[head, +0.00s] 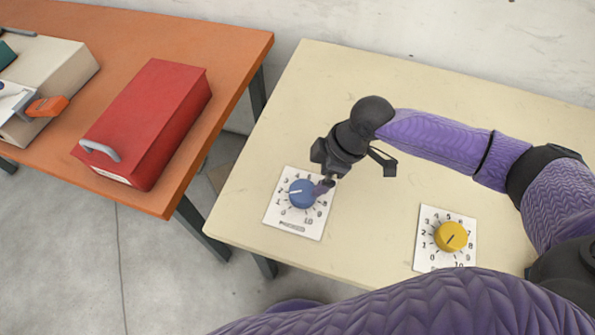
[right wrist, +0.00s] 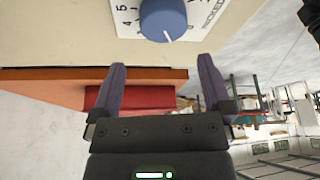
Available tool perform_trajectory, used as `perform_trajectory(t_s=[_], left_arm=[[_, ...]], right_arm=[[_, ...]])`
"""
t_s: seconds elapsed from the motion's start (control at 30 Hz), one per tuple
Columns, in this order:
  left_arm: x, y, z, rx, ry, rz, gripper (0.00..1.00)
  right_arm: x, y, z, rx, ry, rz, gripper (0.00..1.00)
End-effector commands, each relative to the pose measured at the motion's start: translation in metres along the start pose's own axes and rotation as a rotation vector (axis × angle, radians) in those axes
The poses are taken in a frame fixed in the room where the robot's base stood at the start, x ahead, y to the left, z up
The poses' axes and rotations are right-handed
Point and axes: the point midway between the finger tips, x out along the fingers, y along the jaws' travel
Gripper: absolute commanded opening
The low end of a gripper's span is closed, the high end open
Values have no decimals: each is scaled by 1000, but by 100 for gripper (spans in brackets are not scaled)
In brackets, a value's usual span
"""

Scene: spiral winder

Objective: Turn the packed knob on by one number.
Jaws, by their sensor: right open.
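The blue knob (head: 301,193) sits on a white numbered plate (head: 286,222) on the cream table. Its white pointer line points left, towards the low numbers near 2 and 3; I cannot tell the exact one. In the right wrist view the blue knob (right wrist: 163,20) is at the top, and the plate's label partly shows, seeming to read "PACKED". My right gripper (head: 325,185) is at the right side of the knob, over the plate. In the wrist view its two purple fingers (right wrist: 162,66) are apart with nothing between them, and the knob lies beyond their tips.
A yellow knob (head: 451,237) on another numbered plate (head: 427,215) is to the right on the cream table (head: 330,85). An orange table (head: 215,45) at the left bears a red box (head: 150,115) and a pale device. The cream table's back part is clear.

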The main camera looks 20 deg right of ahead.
Motion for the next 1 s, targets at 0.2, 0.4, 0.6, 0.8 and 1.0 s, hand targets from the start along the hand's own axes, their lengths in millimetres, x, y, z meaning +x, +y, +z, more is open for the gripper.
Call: perform_trajectory(t_s=[0.2, 0.4, 0.6, 0.8, 1.0], left_arm=[[26, -2, 23, 4, -50, -4, 0], [35, -14, 36, 9, -78, -22, 0], [34, -16, 36, 7, -77, -25, 0], [35, -15, 31, 6, -68, -24, 0], [35, -15, 25, 5, -57, -24, 0]], right_arm=[[60, -1, 2, 1, 0, -4, 100], [84, 0, 1, 0, 0, -1, 100], [86, -1, 0, -1, 0, 0, 100], [85, -1, 0, 0, 0, 0, 75], [85, -1, 0, 0, 0, -1, 32]])
